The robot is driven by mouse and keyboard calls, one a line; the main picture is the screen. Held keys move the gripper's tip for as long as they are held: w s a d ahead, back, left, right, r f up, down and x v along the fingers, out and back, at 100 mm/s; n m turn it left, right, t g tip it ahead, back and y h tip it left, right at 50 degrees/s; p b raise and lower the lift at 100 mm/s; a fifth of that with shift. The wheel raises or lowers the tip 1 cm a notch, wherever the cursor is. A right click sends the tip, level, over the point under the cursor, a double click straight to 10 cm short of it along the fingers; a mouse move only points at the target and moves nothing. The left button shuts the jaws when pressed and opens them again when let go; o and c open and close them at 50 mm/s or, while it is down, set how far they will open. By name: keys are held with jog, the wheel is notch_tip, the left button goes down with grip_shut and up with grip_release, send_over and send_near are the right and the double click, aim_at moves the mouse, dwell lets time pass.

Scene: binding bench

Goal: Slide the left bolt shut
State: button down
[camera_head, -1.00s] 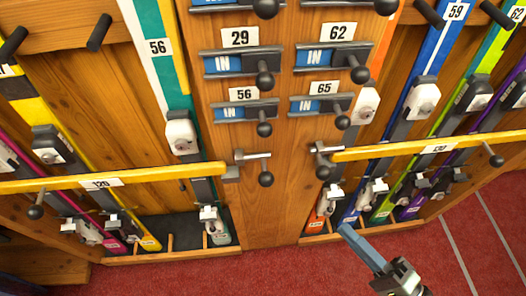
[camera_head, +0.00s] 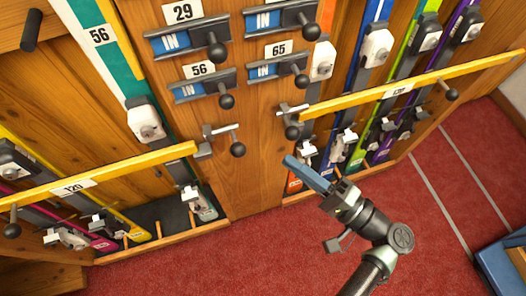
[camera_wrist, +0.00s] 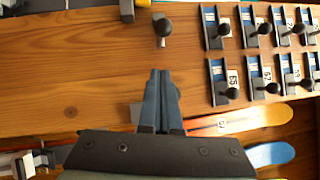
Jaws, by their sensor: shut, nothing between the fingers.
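The left bolt (camera_head: 222,131) is a pale metal rod with a hanging black knob (camera_head: 238,150), on the wooden post just right of the end of the left yellow bar (camera_head: 130,167). In the wrist view its knob (camera_wrist: 162,27) stands out from the post, beyond my fingertips. My gripper (camera_head: 290,161) has blue-grey fingers, shut and empty. In the head view it is below and right of the left bolt knob, apart from it. The fingers (camera_wrist: 160,75) also show in the wrist view, pointing toward that knob.
The right bolt knob (camera_head: 292,132) hangs at the end of the right yellow bar (camera_head: 415,83), just above my fingertips in the head view. Labelled IN slides (camera_head: 200,88) with black knobs sit higher on the post. Skis stand in both bays. Red floor (camera_head: 240,255) is clear below.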

jog(key=w+a+r+p, duration=0.1)
jog(key=a, duration=0.5)
jog(key=shift+w+a, duration=0.2)
jog(key=shift+w, duration=0.05)
jog(key=shift+r, duration=0.1)
jog(key=a, duration=0.1)
jog(key=s+a+p, duration=0.1)
jog(key=a, duration=0.1)
jog(key=a+p, duration=0.1)
jog(key=shift+s+a, duration=0.25)
jog(key=shift+a, duration=0.05)
